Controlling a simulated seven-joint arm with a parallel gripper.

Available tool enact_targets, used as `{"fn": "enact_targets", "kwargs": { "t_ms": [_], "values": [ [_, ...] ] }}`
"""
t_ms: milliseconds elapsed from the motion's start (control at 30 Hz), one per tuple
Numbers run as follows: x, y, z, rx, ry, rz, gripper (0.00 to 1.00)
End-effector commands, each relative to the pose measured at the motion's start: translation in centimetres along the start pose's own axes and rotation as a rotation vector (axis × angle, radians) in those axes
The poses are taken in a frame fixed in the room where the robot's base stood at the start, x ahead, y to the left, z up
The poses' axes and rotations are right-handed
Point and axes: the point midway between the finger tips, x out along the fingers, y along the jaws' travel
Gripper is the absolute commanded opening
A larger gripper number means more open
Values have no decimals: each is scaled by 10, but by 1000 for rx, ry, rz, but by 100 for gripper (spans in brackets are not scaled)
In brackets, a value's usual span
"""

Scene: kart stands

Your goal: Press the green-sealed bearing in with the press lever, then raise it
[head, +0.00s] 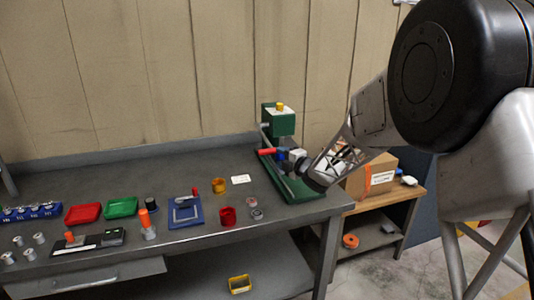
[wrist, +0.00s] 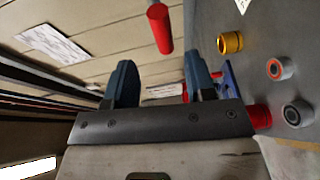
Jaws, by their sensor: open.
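The green press (head: 282,126) stands at the right end of the bench, with a yellow knob on top. Its lever has a red handle (head: 267,151), pointing left in the head view. In the wrist view the red handle (wrist: 160,30) shows ahead of my gripper, in line with the gap between the fingers. My gripper (wrist: 160,75) is open and empty, its blue fingers apart. In the head view my gripper (head: 284,154) is beside the press, close to the handle. I cannot make out the green-sealed bearing; the arm hides part of the press base.
Two loose bearings (head: 252,202) (head: 257,214) lie left of the press, near a red cup (head: 227,216) and a yellow cup (head: 218,185). A blue fixture (head: 185,212) and red (head: 83,213) and green (head: 121,207) trays are farther left. A cardboard box (head: 370,178) stands at right.

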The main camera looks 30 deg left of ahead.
Motion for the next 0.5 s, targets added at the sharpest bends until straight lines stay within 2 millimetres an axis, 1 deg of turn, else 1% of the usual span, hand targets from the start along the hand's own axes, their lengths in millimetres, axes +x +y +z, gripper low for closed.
{"fn": "enact_targets", "kwargs": {
  "t_ms": [33, 100, 500],
  "values": [
    [4, -2, -3, -8, 13, 4, 50],
    [7, -4, -5, -15, 24, 9, 50],
    [8, -4, -5, -16, 25, 10, 50]
  ]
}}
